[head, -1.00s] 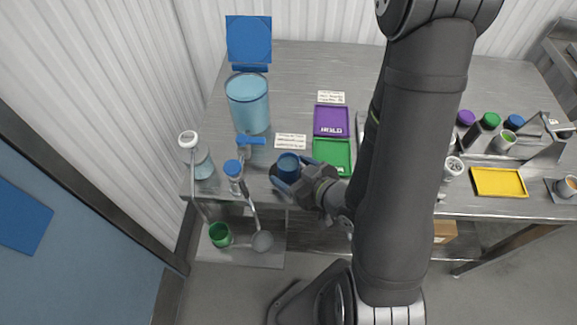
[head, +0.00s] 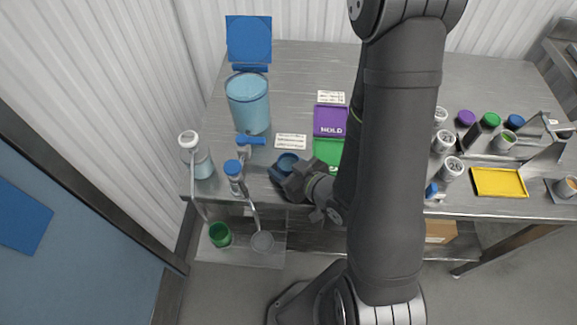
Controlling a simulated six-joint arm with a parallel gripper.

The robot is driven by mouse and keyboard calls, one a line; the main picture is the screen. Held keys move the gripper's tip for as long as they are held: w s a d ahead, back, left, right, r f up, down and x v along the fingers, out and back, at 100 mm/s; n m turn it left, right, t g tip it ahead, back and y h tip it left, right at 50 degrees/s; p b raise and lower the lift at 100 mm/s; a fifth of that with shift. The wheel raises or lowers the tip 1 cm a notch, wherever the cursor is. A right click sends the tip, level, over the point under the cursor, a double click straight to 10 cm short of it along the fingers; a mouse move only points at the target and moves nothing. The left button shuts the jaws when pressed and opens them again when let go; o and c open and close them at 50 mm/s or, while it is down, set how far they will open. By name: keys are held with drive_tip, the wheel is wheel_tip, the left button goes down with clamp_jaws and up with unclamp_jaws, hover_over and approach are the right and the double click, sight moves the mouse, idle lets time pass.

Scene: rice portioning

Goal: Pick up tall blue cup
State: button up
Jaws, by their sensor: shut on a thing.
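The tall blue cup (head: 287,160) stands near the front edge of the metal table, left of the green tray. My gripper (head: 284,172) reaches it from the front right and is shut on it. The jaws and wrist cover the lower part of the cup, so I cannot tell whether its base touches the table.
A large blue container (head: 248,106) stands behind. Dispensers with blue tops (head: 233,168) are close at left. A purple tray (head: 331,119) and green tray (head: 327,149) lie right, partly behind my arm. White-lidded jars (head: 452,168) and a yellow tray (head: 499,182) are farther right.

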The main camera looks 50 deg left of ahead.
sight(284, 157)
drive_tip(key=shift+r, duration=0.15)
drive_tip(key=shift+r, duration=1.9)
drive_tip(key=w+d+r, duration=0.7)
drive_tip(key=d, duration=0.2)
drive_tip(key=shift+w, duration=0.2)
